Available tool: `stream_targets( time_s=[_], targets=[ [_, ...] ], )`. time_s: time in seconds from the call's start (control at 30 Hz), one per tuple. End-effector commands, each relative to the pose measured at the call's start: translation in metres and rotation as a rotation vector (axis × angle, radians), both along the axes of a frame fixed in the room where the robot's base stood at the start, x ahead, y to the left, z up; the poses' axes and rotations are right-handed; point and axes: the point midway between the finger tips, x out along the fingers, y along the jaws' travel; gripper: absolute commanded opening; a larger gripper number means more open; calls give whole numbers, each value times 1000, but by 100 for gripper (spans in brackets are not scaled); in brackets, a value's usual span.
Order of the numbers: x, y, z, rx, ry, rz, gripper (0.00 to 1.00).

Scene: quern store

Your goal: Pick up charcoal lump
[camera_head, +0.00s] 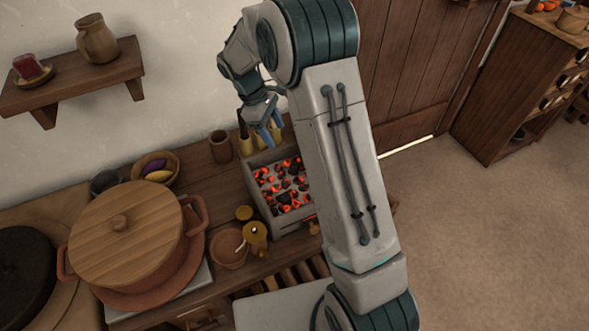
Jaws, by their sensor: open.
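Several charcoal lumps (284,184), dark with glowing orange-red patches, lie in a grey open-topped brazier box (259,205) on the wooden counter. My arm hides the box's right side. My gripper (271,138) is above the back edge of the box, fingers pointing down, open. It appears empty and apart from the lumps. Which single lump the task means cannot be told.
A large lidded pot (125,225) stands at left on the counter. A small cup (220,147), a brass candle holder (255,236) and a clay bowl (229,250) stand near the box. A wall shelf (75,80) holds a jug. Open floor lies at right.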

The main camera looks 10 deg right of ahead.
Motion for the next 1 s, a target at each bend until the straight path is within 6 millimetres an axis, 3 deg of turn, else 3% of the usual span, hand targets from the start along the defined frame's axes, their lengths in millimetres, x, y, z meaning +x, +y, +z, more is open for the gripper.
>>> stream_targets(
  time_s=[0.27,0.6,1.0],
  targets=[
    [8,1,-28,-13,38,50,59],
    [-3,-21,-85,-13,39,50,59],
    [-7,-40,-120,-13,40,49,59]
  ],
)
